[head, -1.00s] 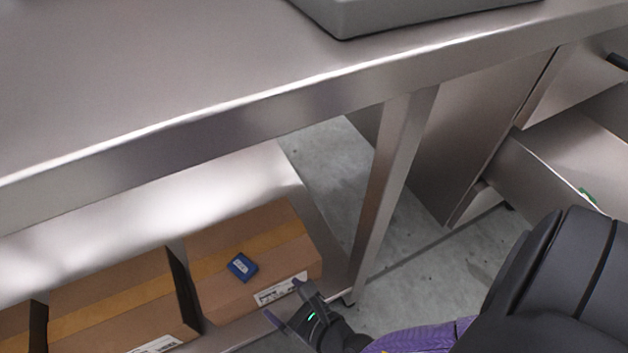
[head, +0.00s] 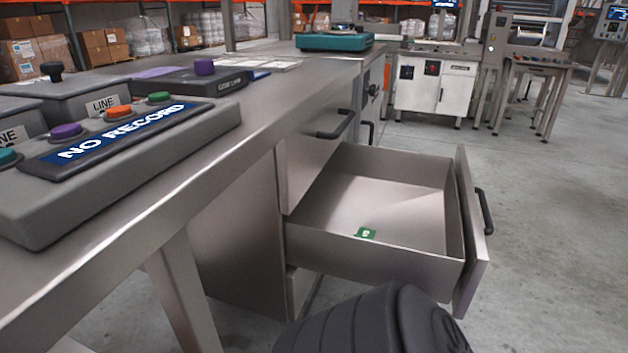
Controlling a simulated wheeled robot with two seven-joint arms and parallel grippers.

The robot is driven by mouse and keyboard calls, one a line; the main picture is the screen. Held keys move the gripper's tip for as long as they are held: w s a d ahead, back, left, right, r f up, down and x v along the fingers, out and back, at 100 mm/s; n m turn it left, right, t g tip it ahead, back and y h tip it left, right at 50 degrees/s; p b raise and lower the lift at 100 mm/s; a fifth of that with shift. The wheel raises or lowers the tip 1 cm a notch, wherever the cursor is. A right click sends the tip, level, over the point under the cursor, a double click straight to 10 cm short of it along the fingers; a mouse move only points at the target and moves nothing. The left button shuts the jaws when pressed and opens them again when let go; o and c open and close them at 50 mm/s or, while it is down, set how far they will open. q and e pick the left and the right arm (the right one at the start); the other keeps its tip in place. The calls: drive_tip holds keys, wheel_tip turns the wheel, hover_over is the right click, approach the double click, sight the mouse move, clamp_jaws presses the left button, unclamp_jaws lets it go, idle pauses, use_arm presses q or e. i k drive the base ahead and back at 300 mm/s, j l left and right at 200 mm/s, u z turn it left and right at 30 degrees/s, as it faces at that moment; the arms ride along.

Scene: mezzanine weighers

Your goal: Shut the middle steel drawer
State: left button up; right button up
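The middle steel drawer (head: 385,246) stands pulled well out of the steel cabinet under the bench, at the centre right of the head view. Its front panel with a black bar handle (head: 484,211) faces right. A small green item (head: 365,234) lies on the drawer floor. The drawer above it, with a black handle (head: 337,126), looks shut. Neither gripper shows in the head view now. A dark padded part of my own body is at the bottom centre, in front of the drawer's lower side.
The steel bench top (head: 262,98) runs along the left and carries a grey button console (head: 125,150) and a teal scale (head: 334,41). The concrete floor (head: 560,230) right of the open drawer is clear. A white cabinet (head: 434,86) stands farther back.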

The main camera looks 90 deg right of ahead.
sight(423, 209)
drive_tip(key=k+z, duration=0.1)
drive_tip(key=z, duration=0.35)
drive_tip(key=l+z, duration=0.15)
drive_tip(key=z, duration=0.25)
drive_tip(key=k+l+z, duration=0.15)
drive_tip(key=z, duration=0.3)
drive_tip(key=l+z, duration=0.15)
drive_tip(key=z, duration=0.25)
drive_tip(key=l+z, duration=0.15)
drive_tip(key=z, duration=0.3)
drive_tip(key=k+l+z, duration=0.1)
drive_tip(key=z, duration=0.35)
drive_tip(key=l+z, duration=0.2)
drive_tip(key=z, duration=0.2)
drive_tip(key=l, duration=0.1)
drive_tip(key=j, duration=0.1)
drive_tip(key=i, duration=0.05)
